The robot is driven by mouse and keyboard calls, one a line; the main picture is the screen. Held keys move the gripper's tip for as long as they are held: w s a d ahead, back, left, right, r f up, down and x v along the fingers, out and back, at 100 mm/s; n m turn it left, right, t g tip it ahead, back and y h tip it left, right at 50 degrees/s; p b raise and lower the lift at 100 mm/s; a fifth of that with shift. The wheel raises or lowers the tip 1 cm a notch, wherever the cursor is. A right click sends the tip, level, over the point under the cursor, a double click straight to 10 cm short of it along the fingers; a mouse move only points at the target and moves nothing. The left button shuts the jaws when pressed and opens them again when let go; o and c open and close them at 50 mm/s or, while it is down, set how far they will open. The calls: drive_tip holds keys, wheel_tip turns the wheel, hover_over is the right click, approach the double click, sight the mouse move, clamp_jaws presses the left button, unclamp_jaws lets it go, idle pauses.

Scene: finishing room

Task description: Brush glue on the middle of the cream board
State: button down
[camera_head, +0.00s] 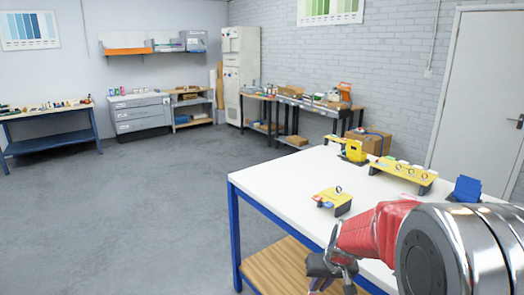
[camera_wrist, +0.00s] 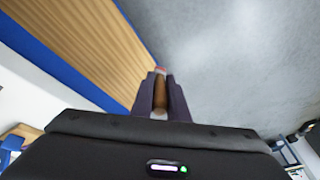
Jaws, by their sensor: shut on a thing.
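My gripper (camera_wrist: 160,98) is shut on a slim brown-handled tool (camera_wrist: 160,94), which looks like a brush. It has a pinkish end past the fingertips and a pale part nearer the palm; its bristles cannot be made out. In the head view my gripper (camera_head: 330,284) is low at the bottom edge, by the near edge of the white table (camera_head: 277,182). In the wrist view the tool shows against the wooden lower shelf and grey floor. I cannot make out a cream board or a glue pot in either view.
On the table stand a small yellow holder (camera_head: 333,197), a long yellow rack (camera_head: 403,174), a yellow tool (camera_head: 353,151) and a blue item (camera_head: 465,188). Below is a wooden shelf (camera_head: 276,268). The table's left part is bare. Floor (camera_head: 150,200) to the left is clear.

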drive_tip(key=shift+a, duration=0.5)
idle(0.3)
